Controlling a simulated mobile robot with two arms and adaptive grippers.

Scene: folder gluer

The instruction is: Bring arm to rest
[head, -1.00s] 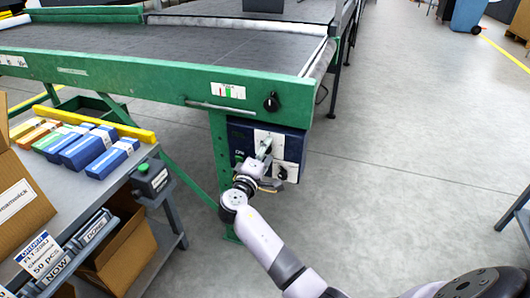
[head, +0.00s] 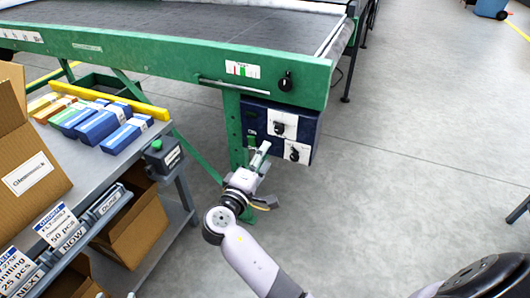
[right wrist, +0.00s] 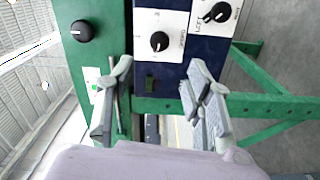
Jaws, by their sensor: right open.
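My right gripper (head: 262,173) is in front of the conveyor's green leg, just below and left of the blue control box (head: 309,145). In the right wrist view its two fingers (right wrist: 160,98) are spread apart with nothing between them. The control box carries white plates with black knobs, and it also shows in the right wrist view (right wrist: 176,48). The gripper looks apart from the knobs. My left gripper is not in view.
The green-framed conveyor (head: 185,68) spans the back. A grey bench (head: 91,165) at the left holds several blue boxes (head: 98,127) and a small green-button box (head: 161,156). An open carton (head: 28,168) stands at the left edge.

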